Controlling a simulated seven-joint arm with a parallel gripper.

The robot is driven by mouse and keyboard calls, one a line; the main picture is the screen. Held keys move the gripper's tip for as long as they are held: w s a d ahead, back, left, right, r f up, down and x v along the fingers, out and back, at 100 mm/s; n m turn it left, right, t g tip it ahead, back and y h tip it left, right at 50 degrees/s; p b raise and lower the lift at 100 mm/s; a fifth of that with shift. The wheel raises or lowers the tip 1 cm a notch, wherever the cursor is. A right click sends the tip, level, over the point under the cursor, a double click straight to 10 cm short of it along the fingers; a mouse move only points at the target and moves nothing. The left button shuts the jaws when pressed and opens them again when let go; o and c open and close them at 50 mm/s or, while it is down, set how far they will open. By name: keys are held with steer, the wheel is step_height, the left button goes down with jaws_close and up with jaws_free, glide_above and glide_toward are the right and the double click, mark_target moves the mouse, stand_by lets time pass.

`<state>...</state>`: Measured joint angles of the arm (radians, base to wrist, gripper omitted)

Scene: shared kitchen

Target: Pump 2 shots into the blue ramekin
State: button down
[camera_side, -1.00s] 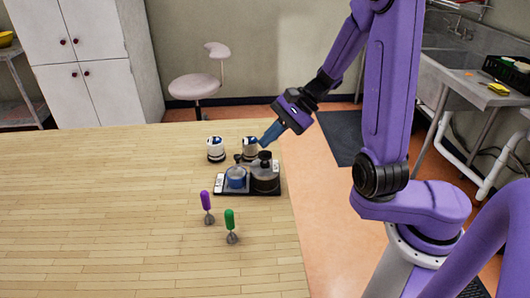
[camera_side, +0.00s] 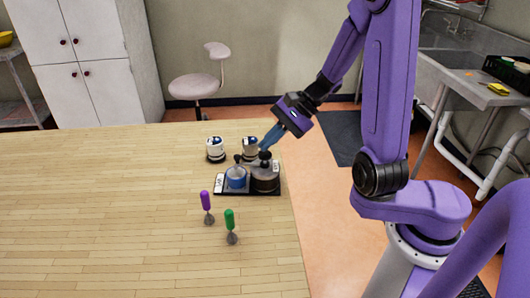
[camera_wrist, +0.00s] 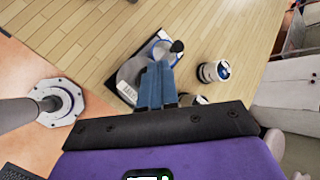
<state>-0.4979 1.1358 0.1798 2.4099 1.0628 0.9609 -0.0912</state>
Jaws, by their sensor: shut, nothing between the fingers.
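The blue ramekin (camera_side: 236,180) stands on a dark tray (camera_side: 218,190). A pump dispenser with a brown body (camera_side: 265,182) and a dark pump head (camera_side: 265,155) stands right of it on the same tray. The pump's dark spout end shows over the ramekin. My gripper (camera_side: 264,147) is shut and empty, with its blue fingertips at or just above the pump head; I cannot tell whether they touch. In the wrist view the blue fingers (camera_wrist: 157,70) hide part of the dispenser, and the ramekin (camera_wrist: 163,52) shows beyond them.
Two white-and-dark canisters, one at the left (camera_side: 215,149) and one at the right (camera_side: 250,147), stand behind the tray. A purple-handled tool (camera_side: 206,203) and a green-handled tool (camera_side: 230,222) stand in front. The table's right edge is close to the tray; its left side is clear.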

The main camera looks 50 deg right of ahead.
mark_target(269, 153)
steer(key=shift+f, duration=1.2)
stand_by(1.4)
steer(key=shift+r, duration=1.65)
step_height(269, 153, up, 6)
stand_by(2.6)
steer(key=r+m+g, duration=0.1)
steer(key=m, duration=0.3)
steer(key=m+g, duration=0.1)
steer(key=m, duration=0.3)
steer(key=r+m+g+y, duration=0.1)
steer(key=m, duration=0.4)
steer(key=shift+w+d+r+g, duration=0.15)
steer(key=shift+w+r+g, duration=0.15)
steer(key=shift+w, duration=0.05)
